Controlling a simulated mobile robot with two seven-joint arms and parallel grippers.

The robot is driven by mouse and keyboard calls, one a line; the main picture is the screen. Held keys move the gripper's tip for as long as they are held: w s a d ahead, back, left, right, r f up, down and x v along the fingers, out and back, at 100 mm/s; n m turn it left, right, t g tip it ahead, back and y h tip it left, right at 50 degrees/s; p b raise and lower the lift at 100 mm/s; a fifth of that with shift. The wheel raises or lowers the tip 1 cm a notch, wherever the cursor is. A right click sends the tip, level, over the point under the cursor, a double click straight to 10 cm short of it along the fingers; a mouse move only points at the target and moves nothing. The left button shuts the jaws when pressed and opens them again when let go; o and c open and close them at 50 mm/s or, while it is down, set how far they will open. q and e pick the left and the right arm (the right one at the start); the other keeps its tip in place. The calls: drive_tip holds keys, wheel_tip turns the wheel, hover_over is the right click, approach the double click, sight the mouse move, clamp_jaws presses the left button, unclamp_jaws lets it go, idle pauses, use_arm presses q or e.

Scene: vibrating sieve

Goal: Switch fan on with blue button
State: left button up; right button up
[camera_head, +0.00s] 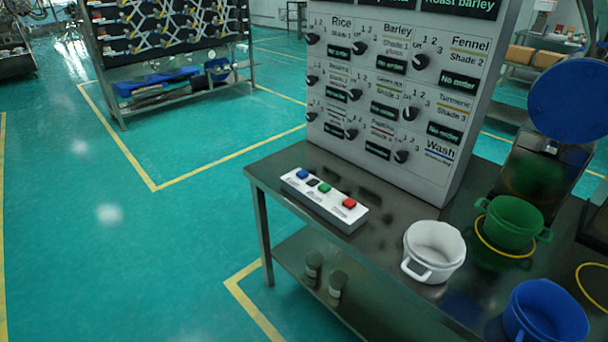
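The blue button (303,174) is at the left end of a white button box (325,201) on the front left part of the metal table (283,160). A small black button (313,182), a green button (324,187) and a red button (349,203) follow it to the right along the box. The labels on the box are too small to read. No fan can be made out. Neither of my grippers shows in the head view, and nothing covers the blue button.
A tall panel with several knobs (400,90) stands behind the box. A white pot (434,250), a green pot (511,222) and a blue pot (545,312) stand to the right. Two small jars (337,284) sit on the lower shelf. The floor at left is clear.

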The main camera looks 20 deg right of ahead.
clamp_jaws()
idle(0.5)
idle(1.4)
